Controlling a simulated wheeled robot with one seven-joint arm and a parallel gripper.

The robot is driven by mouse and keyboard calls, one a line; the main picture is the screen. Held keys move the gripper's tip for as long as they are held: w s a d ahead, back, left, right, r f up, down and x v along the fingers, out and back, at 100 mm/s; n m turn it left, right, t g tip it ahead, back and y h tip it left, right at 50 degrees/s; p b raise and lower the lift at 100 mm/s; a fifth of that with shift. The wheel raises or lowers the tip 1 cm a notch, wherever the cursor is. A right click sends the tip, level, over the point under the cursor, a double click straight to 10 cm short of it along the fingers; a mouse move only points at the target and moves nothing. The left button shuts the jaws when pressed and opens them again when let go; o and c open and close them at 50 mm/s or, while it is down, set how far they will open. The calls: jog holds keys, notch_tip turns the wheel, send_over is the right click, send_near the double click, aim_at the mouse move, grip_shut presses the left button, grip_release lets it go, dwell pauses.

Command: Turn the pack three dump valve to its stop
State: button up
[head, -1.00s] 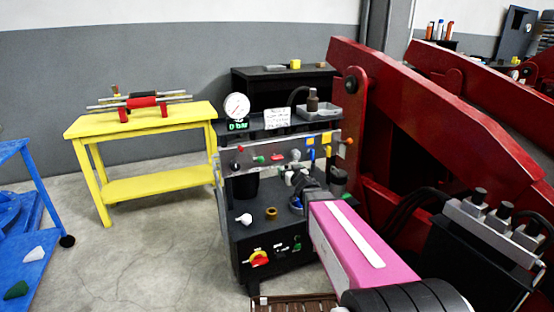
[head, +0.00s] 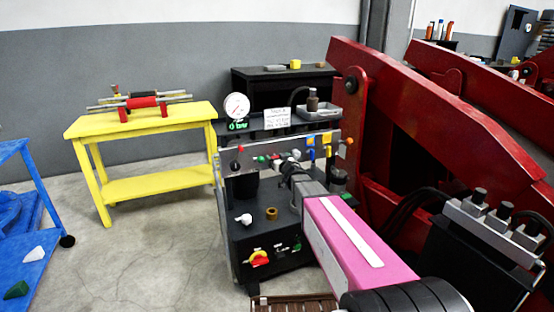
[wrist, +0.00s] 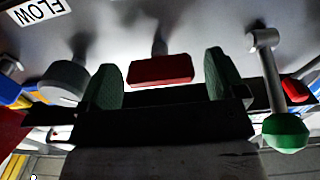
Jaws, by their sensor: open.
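The valve panel (head: 235,163) on the black power unit carries several coloured knobs and levers. I cannot read which one is labelled pack three dump. My gripper (wrist: 160,82) is open in the wrist view, with a green pad on each side. A red handle (wrist: 160,70) lies between and just beyond the pads, with gaps on both sides. In the head view my gripper (head: 287,168) is close in front of the panel's middle, and my wrist hides part of the panel.
A green-knobbed lever (wrist: 286,132) stands right of the pads in the wrist view, and a grey round knob (wrist: 63,80) stands left. A gauge (head: 237,106) reading 0 bar tops the unit. A red machine arm (head: 440,120) is at right. A yellow table (head: 140,121) is at left.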

jog(key=shift+w+a, duration=0.1)
jog(key=shift+w, duration=0.3)
jog(key=c, duration=0.9)
